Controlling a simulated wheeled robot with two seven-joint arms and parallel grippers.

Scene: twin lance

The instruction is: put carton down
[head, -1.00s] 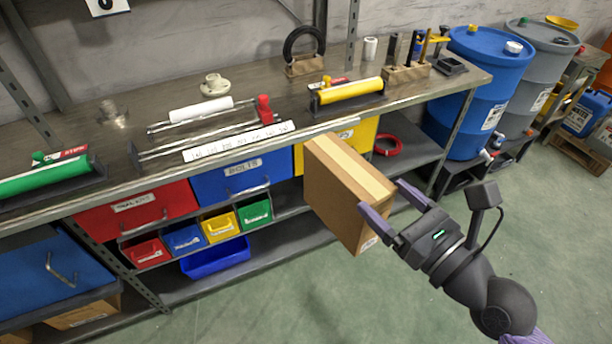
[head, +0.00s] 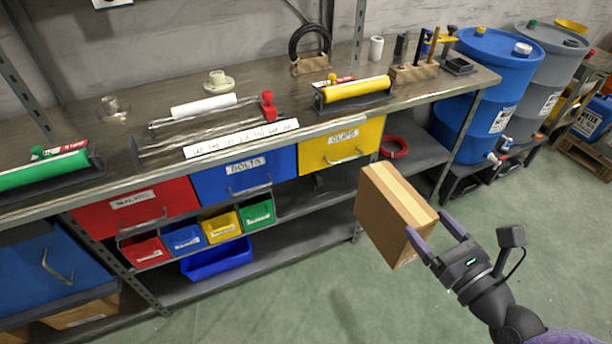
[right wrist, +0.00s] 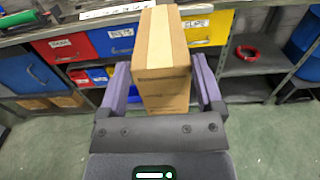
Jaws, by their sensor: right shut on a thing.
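A brown cardboard carton (head: 388,218) with a paler tape strip is held in the air in front of the workbench, over the green floor. It is tilted in the head view. My right gripper (head: 432,232) is shut on the carton's near end. In the right wrist view the carton (right wrist: 162,75) sits between the two purple fingers of the right gripper (right wrist: 163,88), one on each side. My left gripper is not in either view.
The workbench (head: 350,112) carries rollers, a ruler-like strip and a tool block. Below it are labelled red, blue and yellow drawers (head: 340,147), small bins and a lower shelf (head: 285,262). Blue and grey drums (head: 487,90) stand at right. Green floor (head: 300,310) in front is clear.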

